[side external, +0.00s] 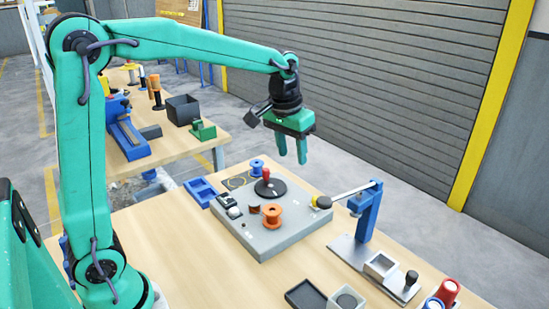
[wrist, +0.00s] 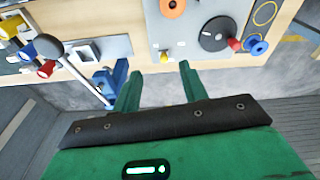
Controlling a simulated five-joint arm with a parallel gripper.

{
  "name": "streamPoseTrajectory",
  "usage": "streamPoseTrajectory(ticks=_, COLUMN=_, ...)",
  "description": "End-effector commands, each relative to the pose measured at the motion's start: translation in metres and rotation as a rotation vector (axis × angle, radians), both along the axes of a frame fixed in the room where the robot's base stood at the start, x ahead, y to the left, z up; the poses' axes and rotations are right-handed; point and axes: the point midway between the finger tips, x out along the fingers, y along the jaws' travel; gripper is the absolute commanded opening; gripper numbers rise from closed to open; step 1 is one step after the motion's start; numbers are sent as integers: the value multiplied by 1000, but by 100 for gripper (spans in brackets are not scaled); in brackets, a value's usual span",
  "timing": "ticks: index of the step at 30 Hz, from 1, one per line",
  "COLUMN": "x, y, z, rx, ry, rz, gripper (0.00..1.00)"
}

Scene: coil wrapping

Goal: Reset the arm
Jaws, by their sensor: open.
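My gripper (side external: 292,150) is open and empty. It hangs in the air above the far side of the grey work board, apart from everything. On the grey board (side external: 285,237) are an orange spool (side external: 272,216), a black disc with a red knob (side external: 266,181) and a small dark coil (side external: 253,208). A blue spool (side external: 257,167) stands at its far edge. The orange spool (wrist: 172,7) and black disc (wrist: 214,36) also show in the wrist view.
A blue post (side external: 367,211) with a horizontal rod stands right of the board. Trays and red and blue cups (side external: 447,292) lie at the front right. A blue tray (side external: 201,191) is left of the board. A second bench (side external: 200,145) stands behind.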

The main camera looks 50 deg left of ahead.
Motion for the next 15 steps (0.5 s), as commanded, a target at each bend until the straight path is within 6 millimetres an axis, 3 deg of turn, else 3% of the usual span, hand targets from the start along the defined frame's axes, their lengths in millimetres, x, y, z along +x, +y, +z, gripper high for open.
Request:
streamPoseTrajectory(ticks=6, x=-44, y=0, z=21, rx=6, ry=-64, rz=-26, gripper=43)
streamPoseTrajectory(ticks=15, x=-102, y=0, z=32, rx=16, ry=-147, rz=-62, gripper=43)
